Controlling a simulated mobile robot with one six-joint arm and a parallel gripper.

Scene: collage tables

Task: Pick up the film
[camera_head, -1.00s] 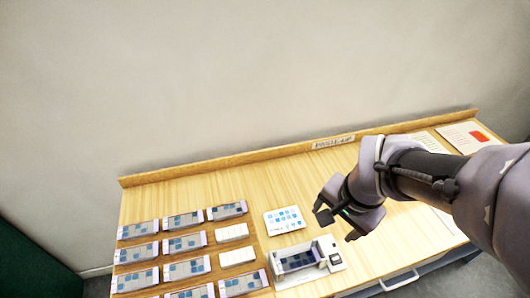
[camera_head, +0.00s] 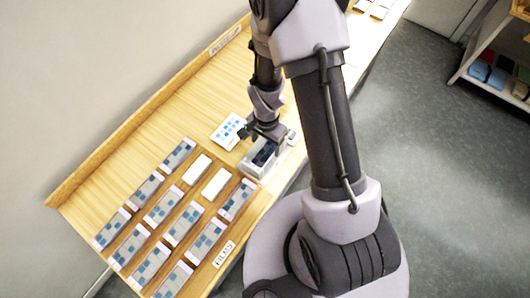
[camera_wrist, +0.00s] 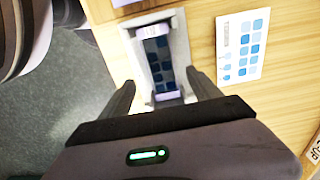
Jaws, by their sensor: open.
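A film (camera_wrist: 158,62), a dark strip with blue squares and pale lilac ends, lies in a white device (camera_wrist: 183,50) on the wooden table. In the head view the film (camera_head: 262,155) is partly hidden by my gripper (camera_head: 268,134), which is over the far side of the device (camera_head: 252,172). In the wrist view my gripper (camera_wrist: 162,94) is open, with one finger on each side of the film's near end. Nothing is between the fingers that I can see as gripped; whether they touch the device I cannot tell.
A white card with blue squares (camera_head: 228,131) lies beside the device; it also shows in the wrist view (camera_wrist: 243,45). Several similar strips (camera_head: 163,205) and two blank white pieces (camera_head: 215,184) lie in rows nearer the label (camera_head: 225,252). Bare table (camera_head: 150,130) lies along the wall.

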